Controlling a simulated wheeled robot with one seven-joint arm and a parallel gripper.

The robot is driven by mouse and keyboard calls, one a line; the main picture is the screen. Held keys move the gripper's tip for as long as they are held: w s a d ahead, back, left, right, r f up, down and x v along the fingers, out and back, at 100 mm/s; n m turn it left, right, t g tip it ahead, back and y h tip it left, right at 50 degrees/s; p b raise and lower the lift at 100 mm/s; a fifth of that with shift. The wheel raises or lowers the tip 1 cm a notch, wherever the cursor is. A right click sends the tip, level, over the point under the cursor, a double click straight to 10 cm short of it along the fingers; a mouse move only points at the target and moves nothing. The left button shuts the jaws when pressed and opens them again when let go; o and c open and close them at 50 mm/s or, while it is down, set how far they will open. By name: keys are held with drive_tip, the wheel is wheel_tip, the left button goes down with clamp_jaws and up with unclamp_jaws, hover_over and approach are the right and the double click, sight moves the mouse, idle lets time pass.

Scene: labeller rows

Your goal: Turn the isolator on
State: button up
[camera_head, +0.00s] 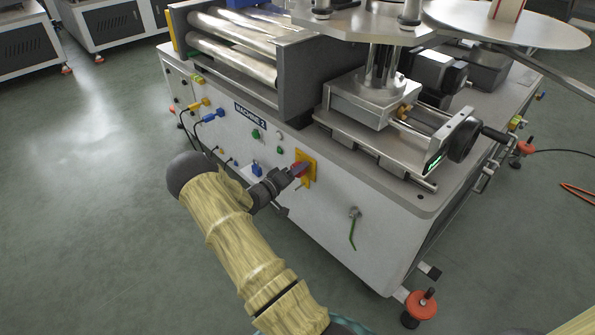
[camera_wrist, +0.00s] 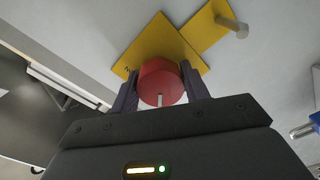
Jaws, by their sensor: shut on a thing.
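The isolator is a red rotary handle (camera_wrist: 160,84) on a yellow square plate (camera_wrist: 158,45), fixed to the white front panel of the machine labelled MACHINE 2. In the head view the red handle (camera_head: 300,168) shows just past my gripper (camera_head: 290,174), with the yellow plate (camera_head: 309,165) behind it. In the wrist view my gripper (camera_wrist: 159,92) has one finger on each side of the red handle and is shut on it. The plate looks turned at an angle in the wrist view. Markings on the plate are mostly hidden or too small to read.
A second yellow piece with a metal pin (camera_wrist: 232,24) adjoins the plate. On the panel are a green button (camera_head: 256,134), a blue part (camera_head: 257,169), cables with yellow and blue plugs, and a green-handled valve (camera_head: 352,230). A handwheel (camera_head: 464,139) juts out above right. Floor at left is clear.

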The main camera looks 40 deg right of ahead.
drive_tip(key=m+p, duration=0.1)
drive_tip(key=m, duration=0.3)
drive_tip(key=shift+m, duration=0.3)
drive_tip(key=m, duration=0.4)
drive_tip(key=shift+w+f+m, duration=0.1)
drive_tip(key=shift+m, duration=0.2)
drive_tip(key=m, duration=0.4)
drive_tip(key=shift+w+a+m+b, duration=0.1)
drive_tip(key=shift+m+b, duration=0.25)
drive_tip(key=shift+m, duration=1.75)
drive_tip(key=o, duration=1)
